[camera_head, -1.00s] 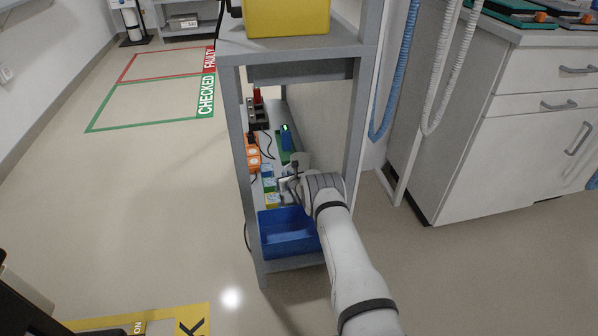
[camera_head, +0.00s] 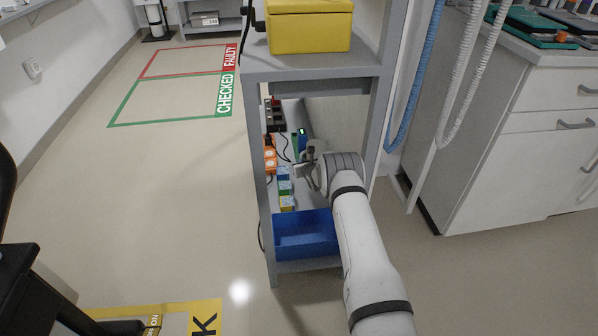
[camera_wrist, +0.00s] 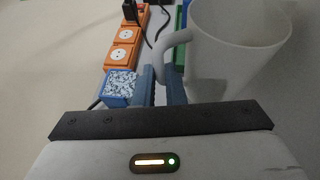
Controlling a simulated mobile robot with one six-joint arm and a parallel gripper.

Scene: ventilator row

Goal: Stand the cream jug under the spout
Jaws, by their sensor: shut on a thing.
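The cream jug (camera_wrist: 235,45) is a pale, open-topped vessel at the upper right of the wrist view. Its curved handle (camera_wrist: 168,45) lies between the two fingertips of my gripper (camera_wrist: 160,85), which is shut on it. The jug's base is hidden behind the gripper body. In the head view my gripper (camera_head: 309,172) is inside the grey shelf unit, above the lower shelf, and the jug is hard to make out there. I cannot see a spout in either view.
The grey shelf unit (camera_head: 262,190) has posts close around my arm. A blue bin (camera_head: 306,249) sits at its front. Orange sockets (camera_head: 270,160) and small coloured blocks (camera_head: 285,188) line the lower shelf. A yellow box (camera_head: 310,32) stands above. Floor at left is open.

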